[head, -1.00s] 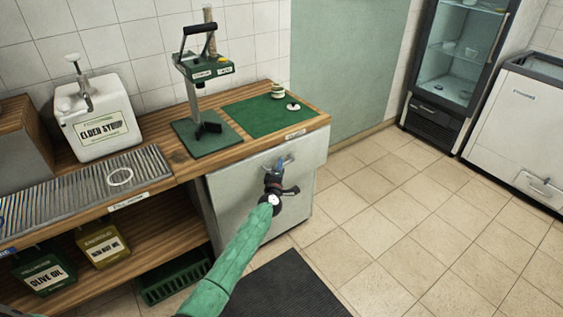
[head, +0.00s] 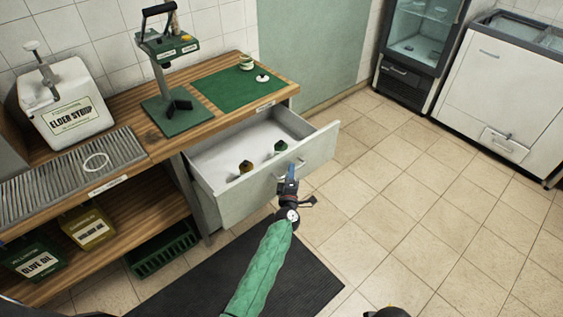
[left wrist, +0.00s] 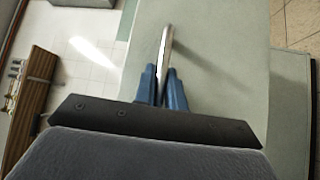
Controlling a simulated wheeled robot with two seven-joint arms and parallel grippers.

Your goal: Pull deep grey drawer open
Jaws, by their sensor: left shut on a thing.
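The deep grey drawer (head: 240,200) stands pulled out from under the wooden counter in the head view. Its inside is visible and holds two small jar-like things, one with an amber part (head: 245,167) and one green (head: 280,147). My left gripper (head: 290,174) is at the drawer front, shut on the bar handle (head: 297,165). In the left wrist view the blue fingers (left wrist: 161,85) close on both sides of the metal handle (left wrist: 165,50), against the grey front (left wrist: 215,60). At the bottom edge of the head view a dark piece of my right arm's end shows; its fingers cannot be made out.
On the counter are a green mat (head: 238,88), a press-like stand (head: 172,90) and an elder syrup container (head: 62,108). A dark floor mat (head: 240,275) lies below the drawer. Fridge (head: 415,60) and freezer (head: 500,85) stand back right. Tiled floor to the right is clear.

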